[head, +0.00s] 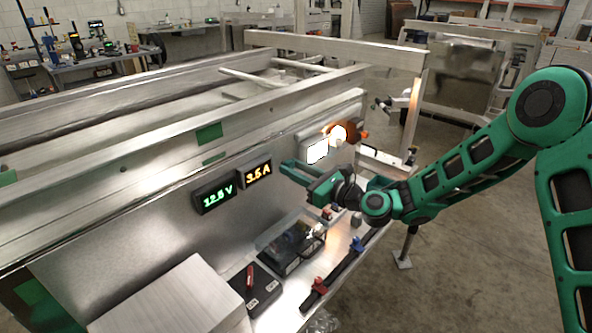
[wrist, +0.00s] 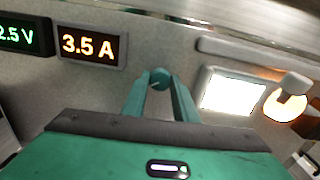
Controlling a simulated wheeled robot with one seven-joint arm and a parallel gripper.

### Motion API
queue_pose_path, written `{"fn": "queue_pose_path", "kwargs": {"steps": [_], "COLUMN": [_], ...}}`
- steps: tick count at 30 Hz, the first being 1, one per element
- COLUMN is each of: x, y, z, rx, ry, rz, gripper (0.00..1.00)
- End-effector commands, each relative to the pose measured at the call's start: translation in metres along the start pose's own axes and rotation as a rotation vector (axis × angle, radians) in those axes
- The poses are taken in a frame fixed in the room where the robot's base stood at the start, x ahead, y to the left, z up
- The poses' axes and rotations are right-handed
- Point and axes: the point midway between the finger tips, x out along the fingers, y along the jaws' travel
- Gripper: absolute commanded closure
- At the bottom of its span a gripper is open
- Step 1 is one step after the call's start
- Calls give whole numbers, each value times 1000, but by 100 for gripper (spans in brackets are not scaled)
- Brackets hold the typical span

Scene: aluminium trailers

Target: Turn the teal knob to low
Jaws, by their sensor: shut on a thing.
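The teal knob (wrist: 160,77) sits on the grey metal panel between the amber display and the white lit screen. In the wrist view my gripper (wrist: 160,84) has its two fingers closed on the knob's sides. Only the knob's rounded end shows between the fingertips. I cannot make out a pointer or any low mark. In the head view my gripper (head: 286,168) reaches the panel from the right, and the knob cannot be told apart from the teal fingers.
A green display (head: 217,196) reads 12.5 V and an amber display (head: 257,173) reads 3.5 A. A white lit screen (head: 317,152) and a glowing lamp (head: 338,135) are right of the knob. Black devices (head: 256,290) lie on the shelf below.

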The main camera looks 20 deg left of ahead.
Motion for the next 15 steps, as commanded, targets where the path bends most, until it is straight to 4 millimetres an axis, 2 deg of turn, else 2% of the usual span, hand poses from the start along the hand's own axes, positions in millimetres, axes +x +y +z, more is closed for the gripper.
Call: {"fn": "queue_pose_path", "kwargs": {"steps": [8,15], "x": [-1,-1], "y": [-4,-5], "z": [0,0], "rx": [-177,-404], "ry": [1,2], "rz": [-7,-7], "gripper": [96,96]}}
